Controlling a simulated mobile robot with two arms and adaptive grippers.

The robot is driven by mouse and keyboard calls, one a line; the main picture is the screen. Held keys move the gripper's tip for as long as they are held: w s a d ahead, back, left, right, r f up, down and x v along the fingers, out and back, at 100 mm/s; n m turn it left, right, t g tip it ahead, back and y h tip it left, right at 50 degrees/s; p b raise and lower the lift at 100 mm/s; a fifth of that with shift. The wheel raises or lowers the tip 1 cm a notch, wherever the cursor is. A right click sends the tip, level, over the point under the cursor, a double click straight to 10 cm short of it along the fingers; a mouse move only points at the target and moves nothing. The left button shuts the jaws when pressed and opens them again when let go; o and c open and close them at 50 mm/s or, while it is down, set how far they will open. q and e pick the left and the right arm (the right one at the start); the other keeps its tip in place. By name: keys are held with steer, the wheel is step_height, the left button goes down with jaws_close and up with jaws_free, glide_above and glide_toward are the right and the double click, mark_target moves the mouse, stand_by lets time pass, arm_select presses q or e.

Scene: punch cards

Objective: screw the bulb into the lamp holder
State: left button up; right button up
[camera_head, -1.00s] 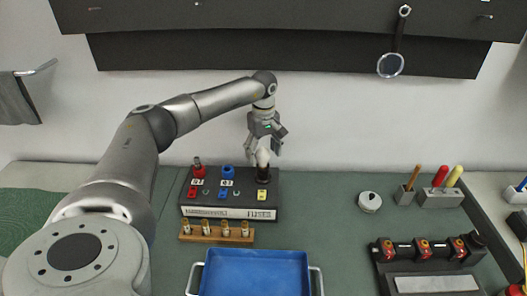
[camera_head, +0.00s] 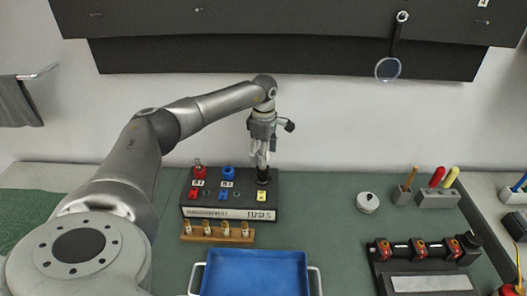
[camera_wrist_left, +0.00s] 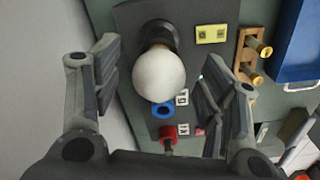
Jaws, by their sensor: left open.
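The white round bulb (camera_wrist_left: 158,76) sits in the dark lamp holder (camera_wrist_left: 158,35), as the left wrist view shows. I cannot tell how far it is screwed in. The holder (camera_head: 263,176) stands at the back right of the black panel box (camera_head: 232,207). My left gripper (camera_head: 261,158) points down above the holder. Its fingers (camera_wrist_left: 159,62) are open, one on each side of the bulb, with visible gaps in the left wrist view. In the head view the fingers mostly hide the bulb. My right gripper is not in view.
The box also carries a red post (camera_head: 198,172), a blue ring (camera_head: 228,172) and a yellow block (camera_head: 261,196). A wooden rack of fuses (camera_head: 217,238) and a blue tray (camera_head: 255,274) lie in front. A round white lid (camera_head: 367,203) lies to the right.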

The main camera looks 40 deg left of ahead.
arm_select(q)
steer(key=n+p, duration=0.1)
steer(key=n, duration=0.4)
steer(key=shift+w+r+p, duration=0.1)
steer(key=shift+p, duration=0.25)
steer(key=n, duration=0.3)
steer(key=shift+a+p, duration=0.1)
steer(key=shift+p, duration=0.25)
